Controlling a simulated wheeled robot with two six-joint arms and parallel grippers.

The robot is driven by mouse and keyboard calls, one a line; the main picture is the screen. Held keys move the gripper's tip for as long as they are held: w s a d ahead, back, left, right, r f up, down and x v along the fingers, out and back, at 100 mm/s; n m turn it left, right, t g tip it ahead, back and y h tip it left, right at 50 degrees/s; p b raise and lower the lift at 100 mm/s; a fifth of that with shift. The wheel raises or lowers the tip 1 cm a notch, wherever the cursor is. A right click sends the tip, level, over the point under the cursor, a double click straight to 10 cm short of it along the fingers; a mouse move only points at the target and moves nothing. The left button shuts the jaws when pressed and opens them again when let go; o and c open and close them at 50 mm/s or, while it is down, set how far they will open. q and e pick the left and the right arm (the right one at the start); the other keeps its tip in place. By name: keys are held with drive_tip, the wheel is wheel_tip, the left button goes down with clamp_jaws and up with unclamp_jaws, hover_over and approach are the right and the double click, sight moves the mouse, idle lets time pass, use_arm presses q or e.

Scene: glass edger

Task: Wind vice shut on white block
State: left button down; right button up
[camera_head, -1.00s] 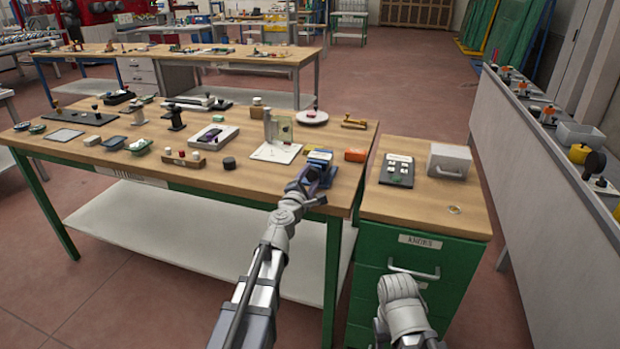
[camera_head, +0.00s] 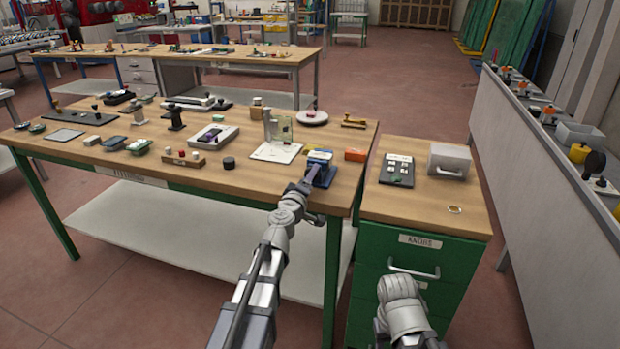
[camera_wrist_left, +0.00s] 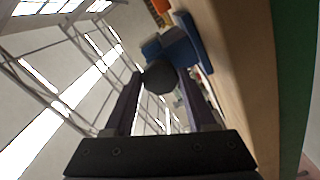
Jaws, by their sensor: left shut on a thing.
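The blue vice (camera_head: 325,178) stands at the front right corner of the wooden workbench. It also shows as a blue body in the left wrist view (camera_wrist_left: 182,45). A small pale patch (camera_head: 319,154), perhaps the white block, shows at its top; whether the jaws touch it is too small to tell. My left gripper (camera_head: 310,174) is at the near side of the vice. In the left wrist view its two fingers (camera_wrist_left: 160,85) are shut on a dark round knob (camera_wrist_left: 160,76) in front of the vice.
An orange box (camera_head: 356,155) lies right of the vice, and a white plate with an upright stand (camera_head: 275,152) is behind left. A green drawer cabinet (camera_head: 405,265) adjoins the bench on the right. The bench's front edge runs just under my left wrist.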

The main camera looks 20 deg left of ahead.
use_arm(q)
drive_tip(key=m, duration=1.4)
drive_tip(key=shift+s+f, duration=0.1)
idle(0.4)
drive_tip(key=shift+c, duration=1.1)
unclamp_jaws()
drive_tip(key=s, duration=0.7)
drive_tip(key=shift+s+a, duration=0.2)
drive_tip(key=shift+s, duration=0.15)
